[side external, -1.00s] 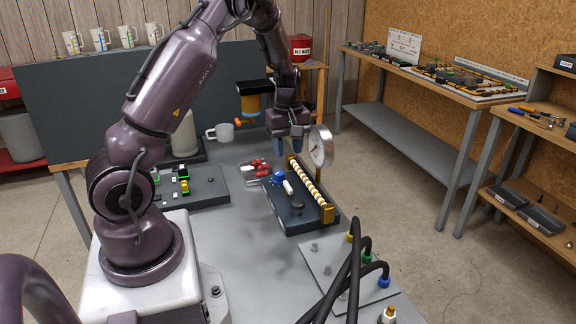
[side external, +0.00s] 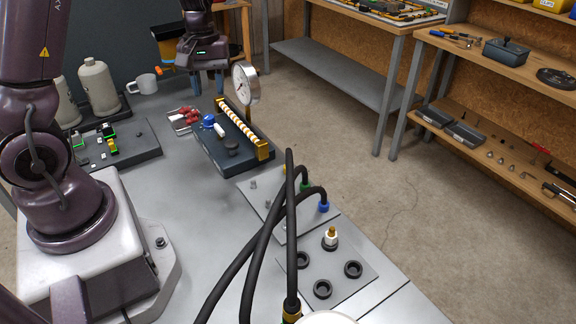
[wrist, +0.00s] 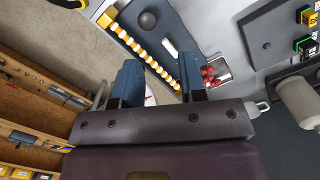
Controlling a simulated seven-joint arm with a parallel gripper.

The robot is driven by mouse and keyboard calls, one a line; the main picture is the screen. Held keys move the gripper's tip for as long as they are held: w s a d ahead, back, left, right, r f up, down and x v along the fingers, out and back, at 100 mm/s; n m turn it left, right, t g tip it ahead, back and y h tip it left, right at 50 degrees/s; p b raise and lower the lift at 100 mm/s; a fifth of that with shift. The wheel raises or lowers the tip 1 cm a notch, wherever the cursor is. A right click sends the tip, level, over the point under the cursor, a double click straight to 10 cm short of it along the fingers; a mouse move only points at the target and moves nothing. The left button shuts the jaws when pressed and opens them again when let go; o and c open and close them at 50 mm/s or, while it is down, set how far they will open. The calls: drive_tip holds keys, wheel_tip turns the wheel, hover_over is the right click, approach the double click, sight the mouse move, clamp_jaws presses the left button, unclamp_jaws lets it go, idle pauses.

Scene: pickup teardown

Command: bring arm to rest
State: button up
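My gripper (side external: 208,84) hangs pointing down at the far end of the grey bench (side external: 190,185). Its two blue fingers are apart with nothing between them. It is beside and behind the round dial gauge (side external: 245,83) and the dark fixture (side external: 228,148) with a white-and-yellow striped bar. In the wrist view my gripper (wrist: 160,82) also shows both blue fingers spread, with the striped bar (wrist: 155,60) in view beyond them. Whether the fingertips touch the bench is hard to tell.
A white mug (side external: 143,83), a beige bottle (side external: 97,88) and red-handled parts (side external: 184,115) stand near the fixture. A plate with black hoses (side external: 265,250) is at the front. Shelves (side external: 500,70) stand at the right, across open floor.

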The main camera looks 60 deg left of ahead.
drive_tip(key=s+d+r+m+t, duration=0.3)
drive_tip(key=s+d+r+m, duration=0.2)
drive_tip(key=d, duration=0.4)
drive_tip(key=s+d+r+m+t, duration=0.2)
drive_tip(key=s+d+r+m, duration=0.3)
drive_tip(key=d+r+m, duration=0.2)
wheel_tip(320, 180, up, 2)
drive_tip(key=shift+s+d+r+t+y, duration=0.25)
drive_tip(key=shift+d+t+y, duration=0.15)
drive_tip(key=shift+d, duration=0.7)
